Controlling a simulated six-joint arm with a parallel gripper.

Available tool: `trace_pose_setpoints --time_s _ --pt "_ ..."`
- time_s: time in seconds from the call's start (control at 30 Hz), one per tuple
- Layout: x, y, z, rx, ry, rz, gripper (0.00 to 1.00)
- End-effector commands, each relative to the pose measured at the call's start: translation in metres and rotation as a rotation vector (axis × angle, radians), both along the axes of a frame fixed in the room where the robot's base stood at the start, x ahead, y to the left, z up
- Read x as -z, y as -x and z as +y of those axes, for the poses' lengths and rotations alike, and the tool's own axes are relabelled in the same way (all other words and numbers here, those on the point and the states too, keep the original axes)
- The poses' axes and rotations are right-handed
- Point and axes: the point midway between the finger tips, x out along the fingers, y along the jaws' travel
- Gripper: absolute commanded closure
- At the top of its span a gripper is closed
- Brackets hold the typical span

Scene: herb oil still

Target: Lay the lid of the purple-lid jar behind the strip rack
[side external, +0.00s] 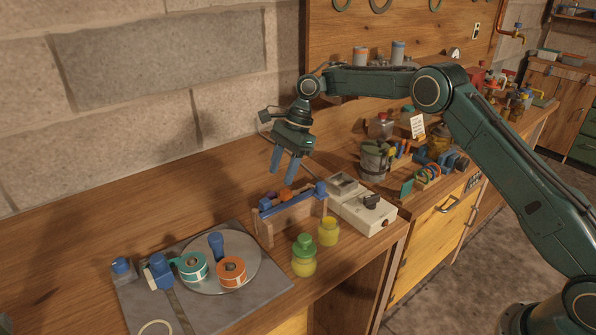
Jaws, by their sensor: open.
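My gripper (283,175) is open, with its two blue fingers pointing down above the back of a wooden rack with blue parts (290,218), which looks like the strip rack. Nothing shows between the fingers. Small orange and dark purplish pieces (285,194) show just behind the rack's top edge, below the fingers; I cannot tell whether one is the purple lid. An open yellow jar (328,231) without a lid stands in front of the rack. A yellow-green jar with a green lid (304,255) stands to its left. No jar with a purple lid on it shows.
A grey board (190,307) with a round plate, teal and orange tape rolls and blue pieces lies at front left. A white box device (365,211) is close right of the rack, with a grey bucket (375,161) behind.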

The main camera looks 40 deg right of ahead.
Motion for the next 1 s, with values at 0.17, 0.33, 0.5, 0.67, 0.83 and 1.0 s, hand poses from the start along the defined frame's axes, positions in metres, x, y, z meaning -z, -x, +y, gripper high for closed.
trace_pose_setpoints --time_s 0.17,0.33,0.5,0.67,0.83,1.0 --pt "0.000 0.000 0.000 0.000 0.000 0.000 0.53" --pt "-0.007 0.002 0.000 -0.013 0.002 -0.013 0.53" --pt "-0.028 0.008 -0.001 -0.060 0.010 -0.055 0.53" --pt "-0.062 0.023 -0.003 -0.141 0.028 -0.127 0.53" --pt "-0.101 0.047 -0.007 -0.253 0.058 -0.216 0.53" --pt "-0.135 0.075 -0.011 -0.364 0.097 -0.300 0.53"
